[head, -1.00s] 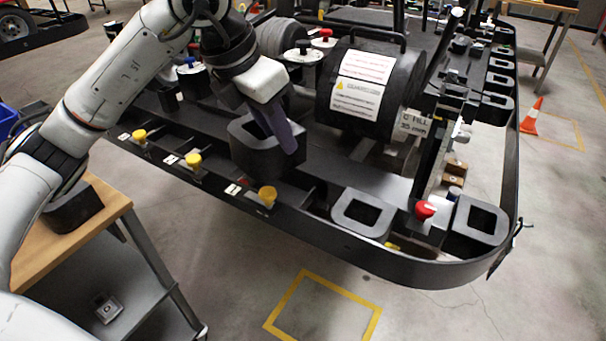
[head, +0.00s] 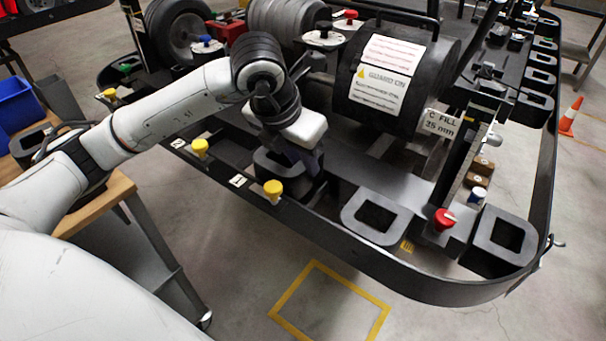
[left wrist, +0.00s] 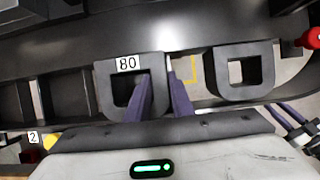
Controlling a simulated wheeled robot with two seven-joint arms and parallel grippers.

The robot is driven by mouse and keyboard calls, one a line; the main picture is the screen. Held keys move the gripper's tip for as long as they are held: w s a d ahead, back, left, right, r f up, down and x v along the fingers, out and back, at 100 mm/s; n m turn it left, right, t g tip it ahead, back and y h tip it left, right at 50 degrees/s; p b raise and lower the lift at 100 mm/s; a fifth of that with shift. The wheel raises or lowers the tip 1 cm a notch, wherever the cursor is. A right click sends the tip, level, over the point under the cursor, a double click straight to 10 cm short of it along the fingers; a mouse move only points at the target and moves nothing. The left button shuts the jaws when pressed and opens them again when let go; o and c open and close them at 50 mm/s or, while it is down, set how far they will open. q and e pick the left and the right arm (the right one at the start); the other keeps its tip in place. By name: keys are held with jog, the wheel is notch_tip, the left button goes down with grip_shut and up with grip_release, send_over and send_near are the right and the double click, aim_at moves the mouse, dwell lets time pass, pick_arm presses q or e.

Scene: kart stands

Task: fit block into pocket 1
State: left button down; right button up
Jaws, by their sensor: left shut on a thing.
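My left gripper (head: 308,165) is shut on a wall of a dark block (head: 272,168) with a square opening. In the left wrist view the block (left wrist: 104,88) carries the label 80, with one finger (left wrist: 161,82) inside its opening and the other outside its right wall. The block sits low at pocket 1, beside the label 1 (head: 238,181) and a yellow knob (head: 273,188). The pocket itself is mostly hidden by the block and gripper. I cannot tell how deep the block sits.
Two similar blocks lie to the right, one on the frame (head: 352,218) and one at its corner (head: 486,252). A red knob (head: 444,219) stands between them. A black drum (head: 440,70) stands behind. An empty pocket lies left, near label 2 (head: 178,143).

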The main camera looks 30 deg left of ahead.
pick_arm(q)
jog(key=shift+f, duration=1.95)
jog(key=shift+f, duration=0.1)
jog(key=c, duration=1.6)
grip_release()
jog(key=shift+o, duration=0.2)
